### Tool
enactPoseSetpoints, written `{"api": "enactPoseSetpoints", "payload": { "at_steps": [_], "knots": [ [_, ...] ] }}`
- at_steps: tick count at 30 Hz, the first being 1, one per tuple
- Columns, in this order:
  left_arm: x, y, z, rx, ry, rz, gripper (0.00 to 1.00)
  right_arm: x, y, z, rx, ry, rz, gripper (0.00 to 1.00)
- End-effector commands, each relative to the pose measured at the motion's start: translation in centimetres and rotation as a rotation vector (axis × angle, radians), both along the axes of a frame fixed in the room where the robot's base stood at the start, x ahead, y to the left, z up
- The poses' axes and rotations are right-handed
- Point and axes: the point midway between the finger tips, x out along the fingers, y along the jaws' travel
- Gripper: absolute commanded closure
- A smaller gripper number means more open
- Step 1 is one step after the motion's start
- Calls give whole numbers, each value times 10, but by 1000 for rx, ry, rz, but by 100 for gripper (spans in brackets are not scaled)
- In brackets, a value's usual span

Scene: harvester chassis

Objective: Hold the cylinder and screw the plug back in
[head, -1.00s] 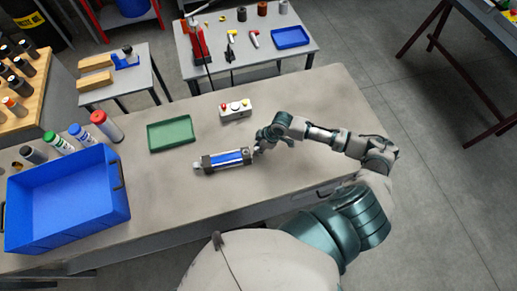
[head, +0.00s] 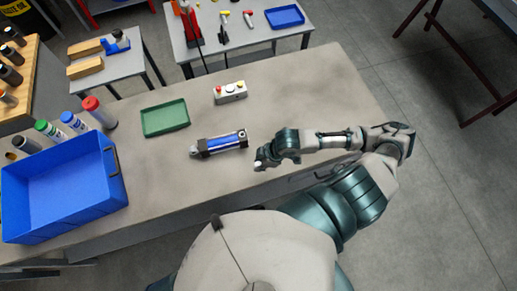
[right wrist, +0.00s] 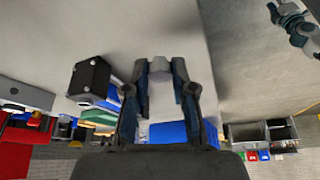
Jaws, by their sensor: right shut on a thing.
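The cylinder (head: 224,144) lies on the bench in the head view, with a blue barrel and dark end blocks. Its dark end block (right wrist: 90,78) also shows at the left in the right wrist view. My right gripper (head: 260,165) is near the bench's front edge, below and right of the cylinder and apart from it. It is shut on a small pale piece, likely the plug (right wrist: 160,65), which shows between the fingers in the right wrist view. Fingers hide part of it. My left gripper is not in view.
A green tray (head: 166,119) and a button box (head: 230,93) stand behind the cylinder. A large blue bin (head: 62,212) and several capped bottles (head: 98,112) are at the left. The bench (head: 310,90) is clear at the right.

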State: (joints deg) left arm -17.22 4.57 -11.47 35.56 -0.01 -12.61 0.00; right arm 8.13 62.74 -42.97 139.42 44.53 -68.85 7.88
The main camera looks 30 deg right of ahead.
Motion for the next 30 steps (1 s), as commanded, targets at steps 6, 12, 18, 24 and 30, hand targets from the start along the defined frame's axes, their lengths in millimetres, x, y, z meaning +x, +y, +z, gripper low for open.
{"api": "enactPoseSetpoints", "payload": {
  "at_steps": [6, 12, 18, 24, 30],
  "knots": [
    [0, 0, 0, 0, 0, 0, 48, -4, 2, 1, 1, -1, 0, 100],
    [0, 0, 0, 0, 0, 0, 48, -3, 2, 1, 1, -1, 0, 100],
    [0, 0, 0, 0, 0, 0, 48, 19, 0, 6, -8, -4, -82, 100],
    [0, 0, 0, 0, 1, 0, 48, 97, -4, 38, -26, -7, -418, 100],
    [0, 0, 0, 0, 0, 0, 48, 165, -2, 93, -11, -4, -788, 100]
  ]
}}
